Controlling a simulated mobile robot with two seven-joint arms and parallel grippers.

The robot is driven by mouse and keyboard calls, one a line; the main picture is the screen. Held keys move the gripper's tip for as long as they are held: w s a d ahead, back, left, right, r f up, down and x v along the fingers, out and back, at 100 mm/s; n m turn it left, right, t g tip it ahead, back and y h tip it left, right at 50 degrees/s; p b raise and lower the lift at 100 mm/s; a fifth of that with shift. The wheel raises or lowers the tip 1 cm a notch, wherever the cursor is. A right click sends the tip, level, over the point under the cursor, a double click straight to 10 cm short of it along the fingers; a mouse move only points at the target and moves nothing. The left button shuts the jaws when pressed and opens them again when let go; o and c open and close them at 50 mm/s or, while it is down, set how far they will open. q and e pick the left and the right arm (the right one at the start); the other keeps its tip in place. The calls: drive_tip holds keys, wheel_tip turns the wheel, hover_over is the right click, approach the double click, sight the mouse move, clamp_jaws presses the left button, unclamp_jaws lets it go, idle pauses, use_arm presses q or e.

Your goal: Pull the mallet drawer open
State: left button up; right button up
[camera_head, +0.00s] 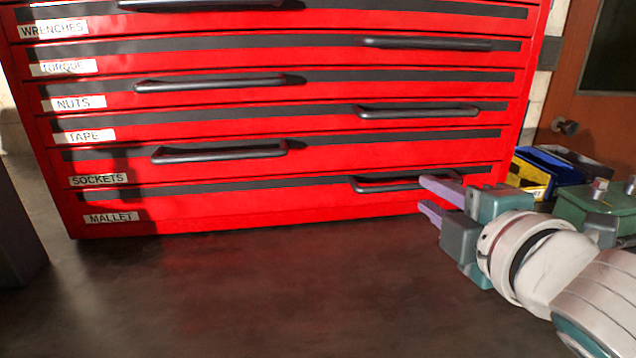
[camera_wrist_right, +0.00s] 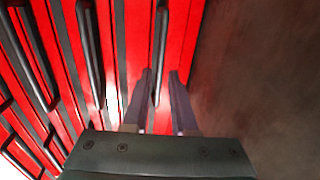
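The mallet drawer (camera_head: 250,208) is the lowest drawer of the red tool chest, with a white MALLET label (camera_head: 111,217) at its left. It looks shut, flush with the drawers above. Its dark bar handle (camera_head: 385,184) is right of centre. My right gripper (camera_head: 424,192) is open at the handle's right end, one finger above the other. In the right wrist view the handle (camera_wrist_right: 161,45) runs into the gap between the two parted fingers (camera_wrist_right: 161,72). I cannot tell whether they touch it. My left gripper is not in view.
Above are more drawers, with the SOCKETS handle (camera_head: 220,152) to the left and the TAPE handle (camera_head: 418,111) above the gripper. Blue and yellow bins (camera_head: 548,172) and a green box (camera_head: 597,207) stand at right. The dark floor (camera_head: 240,290) in front is clear.

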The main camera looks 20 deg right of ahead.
sight(417, 187)
drive_tip(key=x, duration=0.5)
drive_tip(key=shift+w+d+b, duration=0.1)
drive_tip(key=shift+w+b, duration=0.15)
drive_tip(key=shift+b, duration=0.1)
clamp_jaws()
idle(1.1)
